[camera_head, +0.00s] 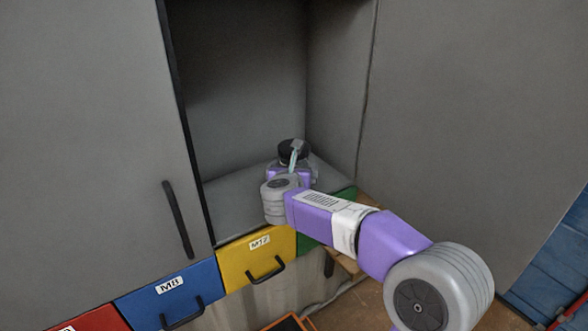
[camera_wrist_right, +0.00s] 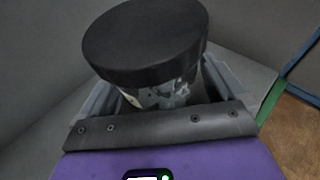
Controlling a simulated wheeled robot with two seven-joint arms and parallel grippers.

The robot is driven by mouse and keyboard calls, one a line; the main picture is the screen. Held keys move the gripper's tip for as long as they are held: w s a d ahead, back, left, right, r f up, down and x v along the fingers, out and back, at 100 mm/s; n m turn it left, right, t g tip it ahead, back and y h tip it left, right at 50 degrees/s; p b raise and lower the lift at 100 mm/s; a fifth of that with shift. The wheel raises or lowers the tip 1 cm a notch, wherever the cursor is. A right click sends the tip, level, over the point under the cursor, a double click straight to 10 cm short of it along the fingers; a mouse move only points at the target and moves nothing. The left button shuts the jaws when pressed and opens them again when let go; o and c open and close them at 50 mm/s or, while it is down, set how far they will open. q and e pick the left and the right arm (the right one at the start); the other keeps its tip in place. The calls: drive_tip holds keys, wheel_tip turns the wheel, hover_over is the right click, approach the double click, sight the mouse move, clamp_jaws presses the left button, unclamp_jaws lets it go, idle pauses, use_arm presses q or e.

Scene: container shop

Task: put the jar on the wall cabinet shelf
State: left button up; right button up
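The jar has a wide black lid and a clear, glassy body. Its lid (camera_head: 291,148) shows inside the open wall cabinet, towards the right side of the shelf (camera_head: 236,205). My right gripper (camera_head: 297,158) reaches in from the right with its fingers around the jar. In the right wrist view the jar (camera_wrist_right: 145,42) stands between the two fingers of the gripper (camera_wrist_right: 163,95), which look shut on its body below the lid. The jar's base is hidden, so I cannot tell whether it touches the shelf. My left gripper is not in view.
A grey cabinet door (camera_head: 95,130) with a dark handle is at left, and a grey panel (camera_head: 460,130) is at right. Red, blue (camera_head: 172,293), yellow (camera_head: 258,257) and green drawers lie below the shelf. The shelf's left part is bare.

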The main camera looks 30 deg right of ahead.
drive_tip(key=shift+r, duration=0.25)
drive_tip(key=v, duration=1.1)
drive_tip(key=shift+s+a+p, duration=0.1)
drive_tip(key=shift+s+p, duration=0.15)
drive_tip(key=shift+p, duration=0.15)
drive_tip(key=shift+s+a, duration=0.1)
drive_tip(key=shift+s, duration=0.1)
